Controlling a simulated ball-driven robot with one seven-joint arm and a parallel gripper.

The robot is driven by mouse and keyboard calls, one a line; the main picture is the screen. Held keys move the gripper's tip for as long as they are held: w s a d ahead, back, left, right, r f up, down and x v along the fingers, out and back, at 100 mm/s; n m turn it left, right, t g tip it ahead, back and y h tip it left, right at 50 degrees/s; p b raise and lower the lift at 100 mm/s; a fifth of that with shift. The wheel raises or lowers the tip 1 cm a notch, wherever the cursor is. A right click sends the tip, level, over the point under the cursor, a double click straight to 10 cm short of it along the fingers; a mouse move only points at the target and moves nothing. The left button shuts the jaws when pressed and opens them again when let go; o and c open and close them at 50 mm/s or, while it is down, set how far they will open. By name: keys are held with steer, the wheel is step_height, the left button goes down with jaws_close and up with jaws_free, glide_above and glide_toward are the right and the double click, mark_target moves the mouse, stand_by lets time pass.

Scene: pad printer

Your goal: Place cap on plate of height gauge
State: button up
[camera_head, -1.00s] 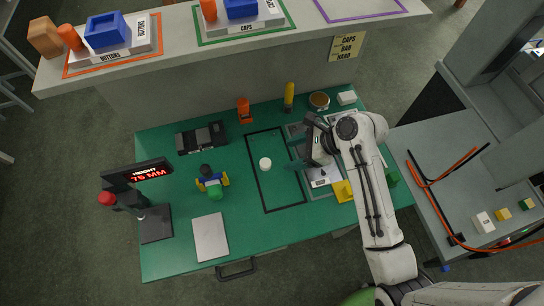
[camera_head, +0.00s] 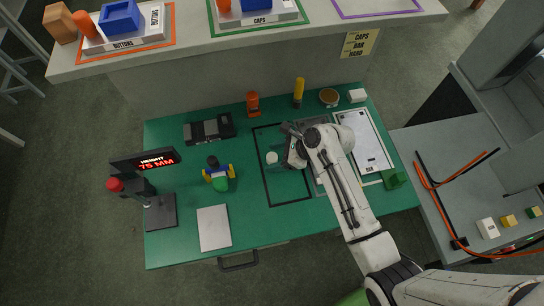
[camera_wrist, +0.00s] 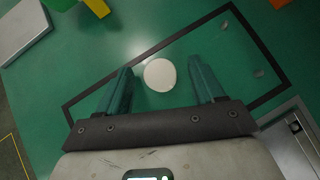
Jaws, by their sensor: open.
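The white round cap (camera_head: 271,157) lies on the green table inside a black outlined rectangle. In the wrist view the cap (camera_wrist: 160,75) sits between the two teal fingers of my gripper (camera_wrist: 160,82). The fingers are open, with gaps on both sides of the cap. In the head view my gripper (camera_head: 284,152) is just right of the cap. The height gauge (camera_head: 132,190) stands at the table's left end with a red top and a display reading 75 mm. Its dark plate (camera_head: 161,213) is bare.
A toy-like blue, yellow and green figure (camera_head: 219,174) stands between the cap and the gauge. A light grey slab (camera_head: 214,228) lies right of the gauge plate. A black device (camera_head: 209,129) and orange bottle (camera_head: 253,105) stand behind. A clipboard (camera_head: 364,145) lies at right.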

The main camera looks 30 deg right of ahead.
steer(key=shift+c, duration=0.3)
steer(key=c, duration=1.1)
steer(key=shift+r, duration=0.1)
steer(key=shift+c, duration=0.2)
